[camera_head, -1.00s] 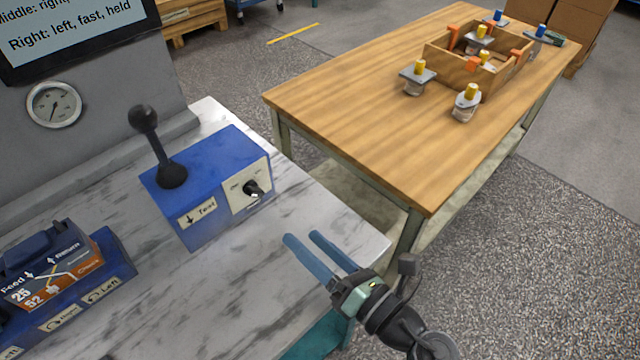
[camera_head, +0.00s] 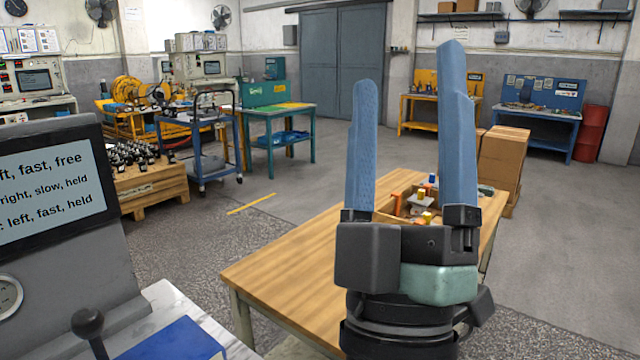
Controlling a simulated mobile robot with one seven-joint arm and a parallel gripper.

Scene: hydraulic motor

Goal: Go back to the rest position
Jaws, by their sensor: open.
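My gripper (camera_head: 408,120) stands upright in the right middle of the head view, close to the camera. Its two blue fingers point up and are wide apart, with nothing between them. It hides part of the wooden table behind it. My gripper is well clear of both.
The wooden table (camera_head: 290,262) bears a wooden box (camera_head: 390,205) with motor parts, partly hidden by my gripper. A screen (camera_head: 45,180) stands at left. Cardboard boxes (camera_head: 503,160) stand behind the table. Open floor (camera_head: 330,150) lies beyond.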

